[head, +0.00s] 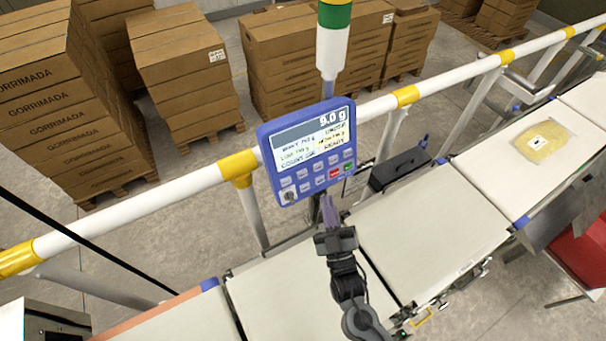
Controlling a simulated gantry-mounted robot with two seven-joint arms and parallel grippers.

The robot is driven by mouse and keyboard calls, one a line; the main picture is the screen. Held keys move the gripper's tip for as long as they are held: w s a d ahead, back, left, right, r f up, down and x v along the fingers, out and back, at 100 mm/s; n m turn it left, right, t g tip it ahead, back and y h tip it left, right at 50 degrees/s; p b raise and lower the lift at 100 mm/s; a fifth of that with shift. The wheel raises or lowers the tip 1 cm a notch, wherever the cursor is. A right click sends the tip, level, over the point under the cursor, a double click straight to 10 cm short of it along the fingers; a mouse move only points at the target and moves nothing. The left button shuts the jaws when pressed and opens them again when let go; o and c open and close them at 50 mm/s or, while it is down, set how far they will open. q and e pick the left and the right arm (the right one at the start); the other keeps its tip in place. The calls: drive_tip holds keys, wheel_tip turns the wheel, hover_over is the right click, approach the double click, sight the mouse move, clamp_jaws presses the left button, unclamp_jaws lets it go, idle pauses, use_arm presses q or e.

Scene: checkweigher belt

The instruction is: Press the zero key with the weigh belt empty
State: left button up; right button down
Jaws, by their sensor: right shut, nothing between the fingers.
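The blue weigher terminal (307,150) stands on a post behind the belts. Its screen (313,135) shows a top reading that looks like 9.0 g or 0.0 g. Below are rows of small grey keys (303,187), a red key (334,174) and a green key (348,168); I cannot read which is the zero key. My right gripper (327,205) is shut and empty, its tips just below the terminal's lower edge in the picture; contact cannot be told. The middle belt (430,230), apparently the weigh belt, is bare. My left gripper is not in view.
A yellow packet (545,145) lies on the right belt (500,180). The near left belt (280,295) is bare where visible. A white and yellow rail (330,122) runs behind, with a green-topped light column (333,40). A black box (400,170) stands beside the middle belt.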

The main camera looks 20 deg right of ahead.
drive_tip(key=b, duration=0.6)
approach(302, 174)
drive_tip(key=shift+w+d+r, duration=0.6)
drive_tip(key=shift+w+r, duration=1.4)
drive_tip(key=shift+r, duration=0.35)
drive_tip(key=shift+w, duration=0.1)
drive_tip(key=shift+w+f, duration=0.1)
drive_tip(key=shift+w, duration=0.05)
drive_tip(key=shift+w+a, duration=0.1)
drive_tip(key=shift+w, duration=0.15)
